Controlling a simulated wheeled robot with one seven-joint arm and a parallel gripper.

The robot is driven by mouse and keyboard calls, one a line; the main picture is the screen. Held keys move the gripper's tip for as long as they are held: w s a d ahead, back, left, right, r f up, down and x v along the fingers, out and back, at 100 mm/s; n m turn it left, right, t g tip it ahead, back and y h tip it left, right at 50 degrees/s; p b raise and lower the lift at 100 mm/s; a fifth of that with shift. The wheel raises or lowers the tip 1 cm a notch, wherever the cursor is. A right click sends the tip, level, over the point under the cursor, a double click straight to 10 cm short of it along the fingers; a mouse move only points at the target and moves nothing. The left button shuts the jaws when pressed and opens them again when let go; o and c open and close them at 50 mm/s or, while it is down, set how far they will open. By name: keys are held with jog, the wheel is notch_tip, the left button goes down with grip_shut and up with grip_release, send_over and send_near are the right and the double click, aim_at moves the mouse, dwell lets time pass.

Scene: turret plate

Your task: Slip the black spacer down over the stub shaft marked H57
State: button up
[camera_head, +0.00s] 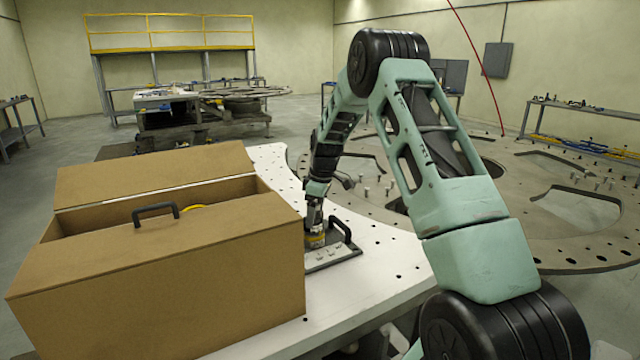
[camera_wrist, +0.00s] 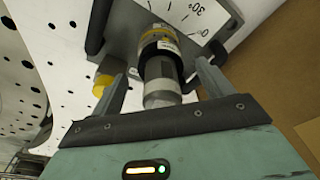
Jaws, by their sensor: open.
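A stub shaft (camera_wrist: 163,93) with a pale rounded tip points toward the camera in the wrist view. A black ring (camera_wrist: 158,48), which looks like the spacer, sits around it, against a yellow collar (camera_wrist: 155,32). The ring carries a small pale label; I cannot read H57 on anything. My gripper (camera_wrist: 160,72) is open, one finger on each side of the shaft, with gaps showing. In the head view my gripper (camera_head: 314,222) is low over the grey fixture plate (camera_head: 335,257), and the shaft is mostly hidden behind it.
A second yellow-collared part (camera_wrist: 103,80) is beside the left finger. A black handle (camera_head: 342,229) rises from the fixture plate. A large brown box (camera_head: 170,285) stands close on the left. The white perforated table (camera_head: 385,285) is clear to the right.

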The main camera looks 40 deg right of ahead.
notch_tip(320, 180, up, 15)
jog(key=s+d+b, duration=0.1)
jog(key=s+b, duration=0.1)
jog(key=b, duration=0.1)
jog(key=shift+d, duration=0.1)
dwell(0.5)
